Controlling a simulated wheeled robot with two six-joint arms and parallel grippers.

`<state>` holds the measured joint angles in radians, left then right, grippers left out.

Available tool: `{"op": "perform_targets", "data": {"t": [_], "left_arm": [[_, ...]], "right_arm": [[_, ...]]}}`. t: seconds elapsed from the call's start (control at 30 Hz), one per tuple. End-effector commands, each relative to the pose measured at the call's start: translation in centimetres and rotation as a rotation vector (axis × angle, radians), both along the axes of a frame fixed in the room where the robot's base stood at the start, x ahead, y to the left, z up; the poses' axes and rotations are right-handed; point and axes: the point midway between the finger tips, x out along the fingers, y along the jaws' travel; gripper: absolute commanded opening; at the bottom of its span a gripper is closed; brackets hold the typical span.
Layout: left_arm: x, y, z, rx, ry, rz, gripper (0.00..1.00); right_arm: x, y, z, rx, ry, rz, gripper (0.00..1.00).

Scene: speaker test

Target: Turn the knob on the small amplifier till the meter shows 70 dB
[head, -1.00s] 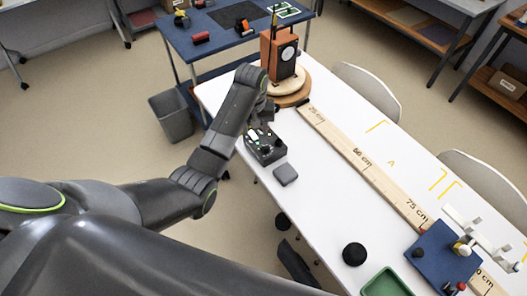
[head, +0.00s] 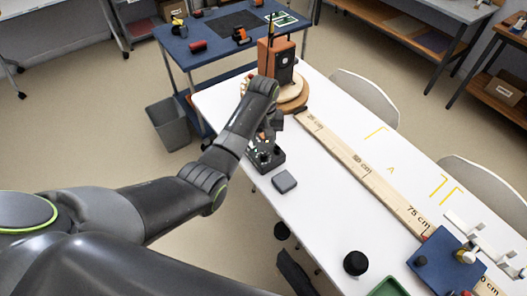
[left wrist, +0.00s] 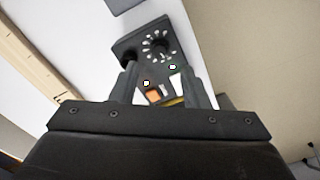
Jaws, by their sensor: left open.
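The small black amplifier (head: 273,160) sits near the left edge of the white table, partly covered by my left arm. In the left wrist view the amplifier (left wrist: 128,47) shows a round black knob (left wrist: 157,47) ringed by white marks, with small lights and an orange patch nearer the gripper. My left gripper (head: 268,134) is open above the amplifier; in the wrist view its fingers (left wrist: 160,78) stand apart below the knob, with nothing clearly held. Whether they touch the amplifier I cannot tell. I cannot make out a dB reading. My right gripper is not in view.
An orange speaker box (head: 280,60) stands on round wooden discs behind the amplifier. A wooden ruler (head: 350,155) runs along the table to a blue block (head: 430,262). A small grey box (head: 284,182) lies close to the amplifier. The table's front middle is mostly clear.

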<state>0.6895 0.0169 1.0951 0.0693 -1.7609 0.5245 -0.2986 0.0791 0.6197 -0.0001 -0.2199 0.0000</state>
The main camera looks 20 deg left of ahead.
Motion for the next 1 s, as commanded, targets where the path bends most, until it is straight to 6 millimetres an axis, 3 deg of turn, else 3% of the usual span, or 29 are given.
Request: {"op": "perform_targets", "data": {"t": [0.1, 0.33, 0.8, 1.0], "left_arm": [[-0.1, 0.0, -2.6, 0.0, 0.004, 0.0, 0.42], [-0.1, 0.0, -5.8, 0.0, 0.002, 0.0, 0.42], [0.0, 0.0, -7.0, 0.0, -0.001, 0.0, 0.42], [0.0, 0.0, -7.0, 0.0, -0.001, 0.0, 0.18]], "right_arm": [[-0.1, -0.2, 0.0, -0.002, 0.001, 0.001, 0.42], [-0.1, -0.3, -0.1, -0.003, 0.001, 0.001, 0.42], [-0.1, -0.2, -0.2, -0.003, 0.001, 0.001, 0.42], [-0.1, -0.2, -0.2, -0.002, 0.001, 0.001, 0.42]]}}
